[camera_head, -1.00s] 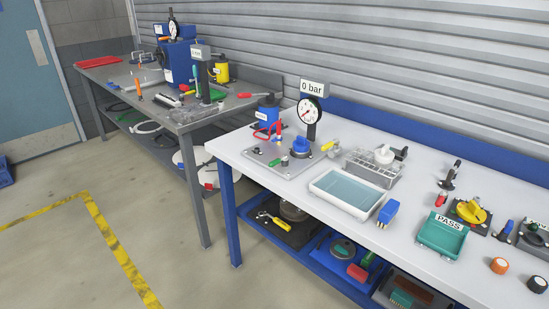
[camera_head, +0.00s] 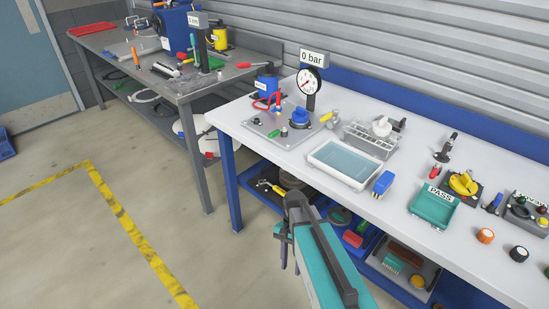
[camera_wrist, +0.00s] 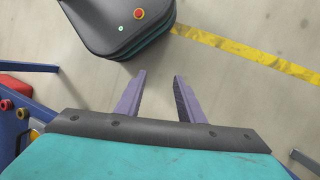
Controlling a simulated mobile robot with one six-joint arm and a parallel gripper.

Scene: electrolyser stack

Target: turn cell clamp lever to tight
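I cannot tell for sure which part is the cell clamp lever. On the white bench, a grey plate (camera_head: 262,132) carries a round fitting with a blue top (camera_head: 299,116) and a red handle (camera_head: 276,101). A valve with a yellow handle (camera_head: 326,117) is just right of it. A black upright lever (camera_head: 447,147) stands farther right, and a yellow rotary handle (camera_head: 463,184) sits on a dark base. My gripper (camera_head: 288,258) hangs in front of the bench, apart from all of these. In the wrist view its two purple fingers (camera_wrist: 160,76) are spread and empty, over the floor.
A gauge (camera_head: 309,82) under a "0 bar" sign stands at the bench's back left. A water tray (camera_head: 345,164), a blue block (camera_head: 383,183) and a green PASS tray (camera_head: 434,207) lie near the front. A grey bench (camera_head: 190,92) stands left. The floor between is clear.

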